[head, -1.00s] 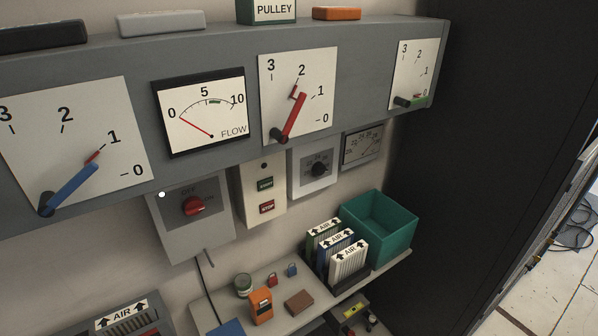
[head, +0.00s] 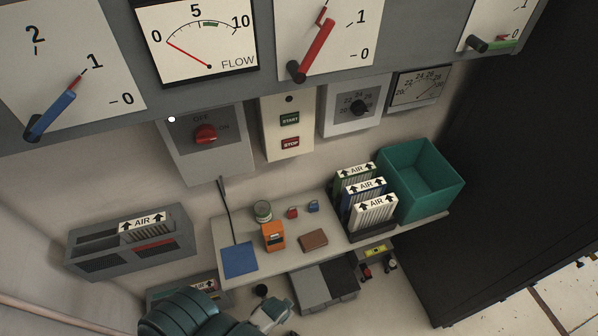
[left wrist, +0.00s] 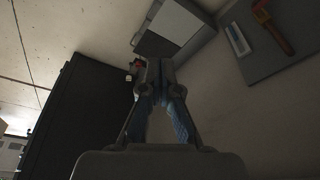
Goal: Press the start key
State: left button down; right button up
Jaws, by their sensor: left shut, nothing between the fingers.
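The green START key (head: 290,119) sits on a cream panel (head: 273,133) on the wall, above the red STOP key (head: 290,143). Nothing covers it in the head view. My left gripper (left wrist: 153,75) shows in the left wrist view with its fingers together and nothing between them. A teal part of my arm shows at the bottom of the head view, low and left of the panel and well apart from the key. The START key is not visible in the left wrist view. My right gripper is in neither view.
A red rotary switch (head: 206,134) is left of the panel, and a dial box (head: 358,107) is right of it. The gauge cabinet (head: 270,70) overhangs above. Below, a shelf (head: 232,227) carries small items, AIR filters (head: 374,213) and a green bin (head: 428,190).

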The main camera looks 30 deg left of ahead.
aim_at(290, 120)
pick_arm(q)
jog(key=w+d+r+n+t+h, duration=0.1)
jog(key=w+d+r+t+h, duration=0.35)
jog(key=r, duration=1.05)
jog(key=w+d+r+n+t+h, duration=0.15)
jog(key=w+r+t, duration=0.5)
jog(key=r, duration=0.85)
jog(key=w+d+r+n+t+h, duration=0.1)
jog(key=w+d+r+t+h, duration=0.25)
jog(key=w+r, duration=0.85)
jog(key=s+a+r+n+t+y, duration=0.1)
jog(key=a+r+n+t+y, duration=0.4)
jog(key=r+n, duration=0.35)
jog(key=a+r+n+t+y, duration=0.4)
jog(key=a+r+n+y, duration=0.3)
jog(key=r, duration=0.3)
jog(key=shift+w+a+n+g+y+b, duration=0.1)
jog(key=shift+w+a+n+g+y, duration=0.35)
jog(key=shift+w+a+n+y, duration=0.85)
jog(key=shift+w+a+n+g+y+b, duration=0.1)
jog(key=shift+w+a+n+g+y, duration=0.45)
jog(key=shift+a+n+y, duration=1.35)
jog(key=shift+w+a+n+g+y+b, duration=0.1)
jog(key=shift+w+a+n+g+y, duration=0.25)
jog(key=shift+w+a+n+y, duration=1.25)
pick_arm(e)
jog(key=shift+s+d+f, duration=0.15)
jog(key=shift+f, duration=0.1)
